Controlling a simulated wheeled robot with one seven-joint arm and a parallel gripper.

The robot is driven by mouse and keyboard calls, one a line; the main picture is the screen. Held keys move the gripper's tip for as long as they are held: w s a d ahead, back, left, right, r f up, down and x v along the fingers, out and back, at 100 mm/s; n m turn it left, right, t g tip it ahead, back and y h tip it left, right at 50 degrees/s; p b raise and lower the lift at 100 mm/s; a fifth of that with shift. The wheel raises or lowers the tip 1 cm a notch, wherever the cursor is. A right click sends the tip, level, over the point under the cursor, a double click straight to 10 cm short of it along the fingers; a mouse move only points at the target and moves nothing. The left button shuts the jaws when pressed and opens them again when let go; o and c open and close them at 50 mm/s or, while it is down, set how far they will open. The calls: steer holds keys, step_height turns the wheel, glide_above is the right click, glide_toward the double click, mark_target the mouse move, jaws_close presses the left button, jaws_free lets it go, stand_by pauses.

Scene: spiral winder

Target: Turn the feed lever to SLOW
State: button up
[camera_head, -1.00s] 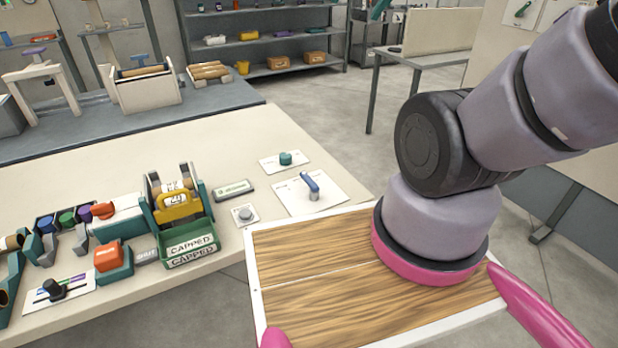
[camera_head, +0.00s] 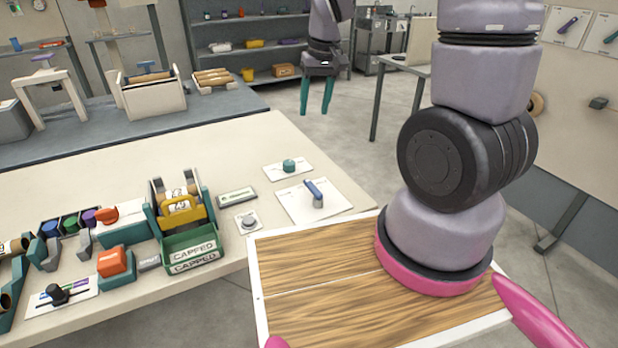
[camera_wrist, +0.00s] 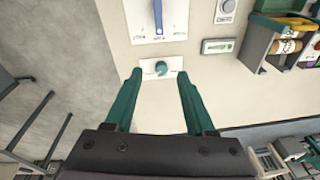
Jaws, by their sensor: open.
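A blue lever (camera_head: 315,190) stands on a white plate (camera_head: 335,207) near the right end of the bench top. It also shows at the top edge of the wrist view (camera_wrist: 158,14); the marks beside it are too small to read. A teal knob (camera_head: 289,165) on a smaller white plate sits just behind it. In the wrist view the teal knob (camera_wrist: 161,68) appears between my fingertips. My gripper (camera_head: 316,108) is open and empty, with teal fingers pointing down, and appears beyond the bench's far right edge in the head view. In the wrist view my gripper (camera_wrist: 160,76) is apart from the lever.
A round grey button (camera_head: 249,221) and a flat display (camera_head: 236,196) lie left of the lever. A green CAPPED bin (camera_head: 192,252) and a black knob on a plate (camera_head: 57,294) are further left. Bench space right of the lever is clear.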

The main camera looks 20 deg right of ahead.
steer(key=n+g+h, duration=0.1)
steer(key=n+g, duration=0.1)
glide_above(309, 181)
step_height(309, 181, down, 11)
step_height(309, 181, down, 11)
steer(key=shift+s+r, duration=0.15)
jaws_close()
stand_by(1.3)
